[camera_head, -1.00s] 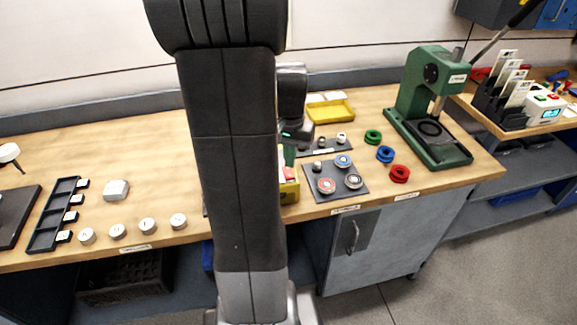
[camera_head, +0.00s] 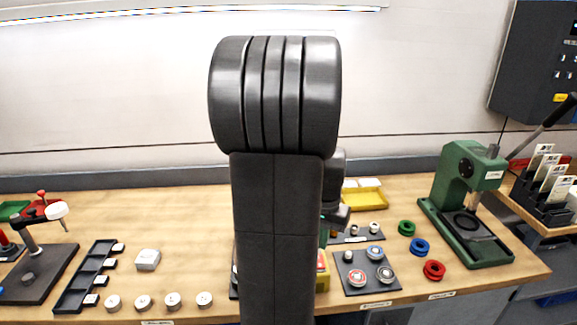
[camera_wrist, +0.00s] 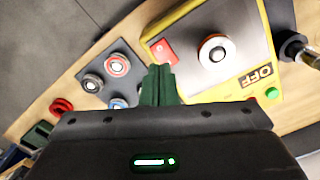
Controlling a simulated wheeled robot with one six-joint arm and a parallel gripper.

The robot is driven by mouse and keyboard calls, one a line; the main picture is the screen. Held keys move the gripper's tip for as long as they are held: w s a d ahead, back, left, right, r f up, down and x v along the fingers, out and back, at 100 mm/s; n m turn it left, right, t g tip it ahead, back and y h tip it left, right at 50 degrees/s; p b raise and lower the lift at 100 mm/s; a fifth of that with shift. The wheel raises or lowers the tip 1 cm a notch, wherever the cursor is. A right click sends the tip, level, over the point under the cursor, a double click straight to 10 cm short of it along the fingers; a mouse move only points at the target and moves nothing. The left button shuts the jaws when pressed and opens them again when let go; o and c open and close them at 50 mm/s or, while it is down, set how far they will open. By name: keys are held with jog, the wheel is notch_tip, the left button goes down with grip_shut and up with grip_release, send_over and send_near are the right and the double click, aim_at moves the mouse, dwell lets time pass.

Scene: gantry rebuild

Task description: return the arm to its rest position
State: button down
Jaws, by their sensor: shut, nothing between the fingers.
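My arm rises as a dark column in the middle of the head view and hides the bench behind it. My gripper shows in the wrist view, its green fingers (camera_wrist: 158,85) together and nothing between them. The fingertips appear over the bench beside a yellow box (camera_wrist: 205,50) with a red block, a round white-and-orange part and an OFF label. Part of the yellow box shows right of my arm in the head view (camera_head: 322,275).
A dark mat (camera_head: 367,272) with several round parts lies right of my arm. Green, blue and red rings (camera_head: 434,270) lie near the green press (camera_head: 468,205). A black slotted tray (camera_head: 85,280) and white round pieces sit at left.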

notch_tip(320, 180, down, 6)
jog(key=b, duration=0.5)
jog(key=shift+f, duration=0.25)
jog(key=shift+r, duration=0.1)
